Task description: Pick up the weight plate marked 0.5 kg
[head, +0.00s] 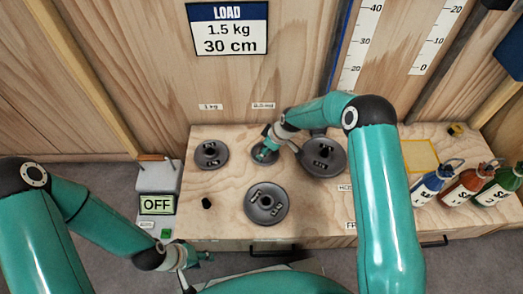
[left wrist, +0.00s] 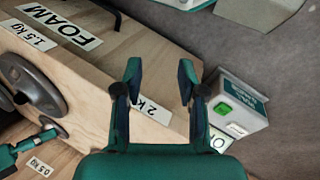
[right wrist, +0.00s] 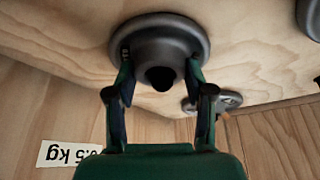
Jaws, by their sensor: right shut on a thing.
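A small dark round weight plate (head: 265,152) sits in the back row on the wooden bench, under a small wall label (head: 263,105). My right gripper (head: 268,144) reaches down to it from above. In the right wrist view the plate (right wrist: 158,32) shows with a finger on either side of its raised hub, and the gripper (right wrist: 160,85) is shut on it. I cannot tell whether it has left the bench. A label ending in ".5 kg" (right wrist: 68,153) shows beside it. My left gripper (left wrist: 160,75) is open and empty, low in front of the bench (head: 340,205).
Other dark plates stand left (head: 211,155), right (head: 323,155) and in front (head: 267,203) of the small one. A black knob (head: 207,202) is at front left. A grey box reading OFF (head: 157,203) stands left of the bench; coloured bottles (head: 465,188) stand at right.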

